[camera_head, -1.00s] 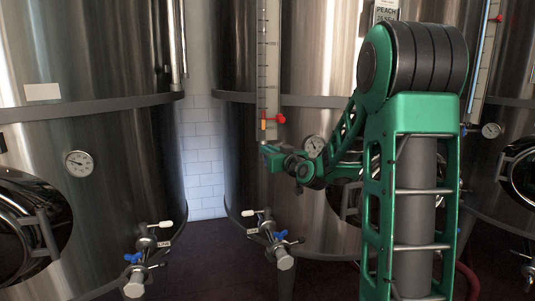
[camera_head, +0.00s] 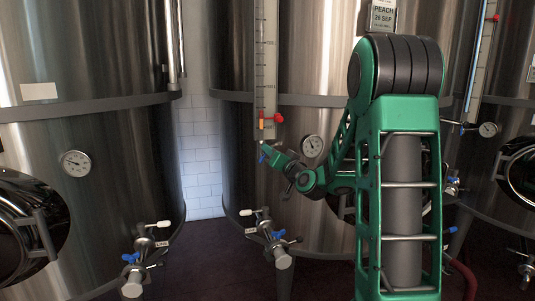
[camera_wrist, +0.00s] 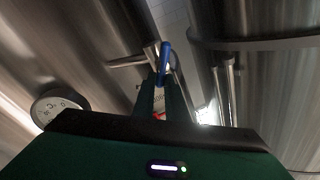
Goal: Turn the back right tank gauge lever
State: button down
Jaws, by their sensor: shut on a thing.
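A clear level gauge tube (camera_head: 265,60) with a scale runs down the front of the middle steel tank (camera_head: 320,100). A small blue lever (camera_head: 263,158) shows at its lower end, beside my gripper (camera_head: 268,151). In the wrist view the blue lever (camera_wrist: 165,58) stands between the tips of my two green fingers, and my gripper (camera_wrist: 163,80) is shut on it. A metal pipe fitting (camera_wrist: 130,61) lies just behind the lever. The exact contact is small and dark in both views.
A round dial (camera_head: 312,146) sits on the tank close to my forearm. A red clip (camera_head: 275,118) is on the gauge just above my gripper. Valves with blue handles (camera_head: 277,234) stick out below. Another tank (camera_head: 90,130) stands left, with a narrow tiled gap between.

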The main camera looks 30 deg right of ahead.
jog(key=shift+s+d+f+m+h, duration=0.1)
jog(key=shift+f+m+h, duration=0.4)
jog(key=shift+m, duration=1.7)
jog(key=shift+w+d+f+m+h, duration=0.15)
jog(key=shift+m+h, duration=0.55)
jog(key=shift+m, duration=1.5)
jog(key=shift+s+d+f+m+h, duration=0.15)
jog(key=shift+f+m+h, duration=0.35)
jog(key=shift+m, duration=2.1)
jog(key=c, duration=1.8)
grip_release()
jog(key=shift+s+a, duration=0.1)
